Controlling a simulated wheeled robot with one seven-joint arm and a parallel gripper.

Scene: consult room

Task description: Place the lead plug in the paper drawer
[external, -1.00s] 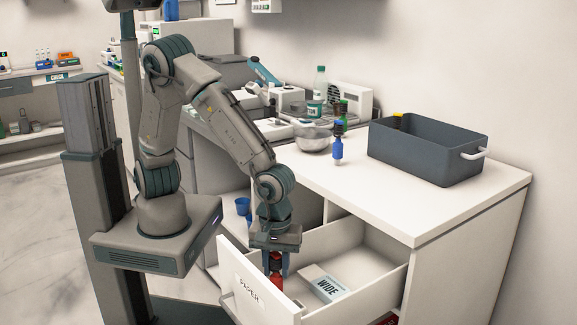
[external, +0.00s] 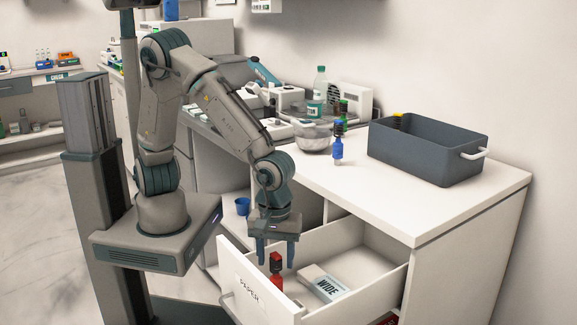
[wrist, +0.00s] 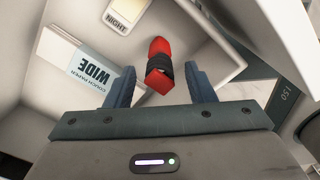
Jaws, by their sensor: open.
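The lead plug is likely the red piece with a black band (external: 276,270), which stands in the open paper drawer (external: 252,284) near its front panel. It also shows in the wrist view (wrist: 160,68), beyond and between my fingertips. My gripper (external: 276,264) is open and empty, just above the plug. In the wrist view its two fingers (wrist: 163,84) are spread apart with nothing held. The plug's foot is partly hidden by the drawer front in the external view.
A white box marked WIDE (external: 325,284) lies in the drawer beside the plug. A blue cup (external: 242,206) sits on the shelf behind.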

